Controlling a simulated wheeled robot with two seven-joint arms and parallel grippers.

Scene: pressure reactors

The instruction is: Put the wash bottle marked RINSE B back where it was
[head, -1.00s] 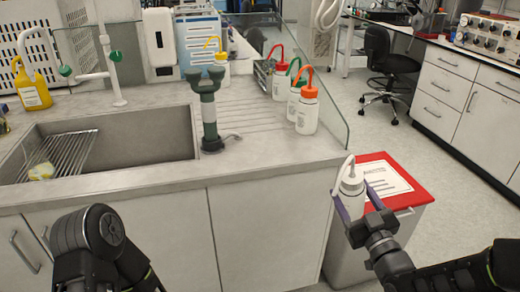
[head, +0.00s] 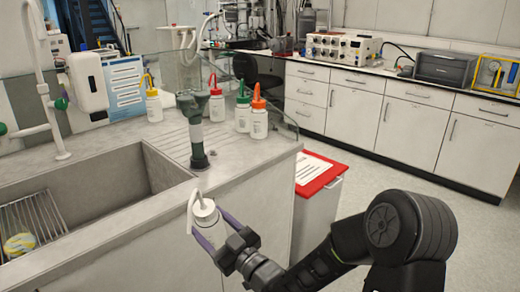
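My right gripper (head: 220,242) is shut on a white wash bottle (head: 209,222) with a white cap and spout. It holds the bottle upright in front of the sink counter's front edge. Its label cannot be read. My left gripper is not in view.
The sink (head: 90,200) with a wire rack lies at the left. The green eyewash fitting (head: 197,130) stands between the held bottle and the standing bottles. A clear screen (head: 281,118) edges the counter's far side. A red-lidded bin (head: 322,180) stands beside the counter.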

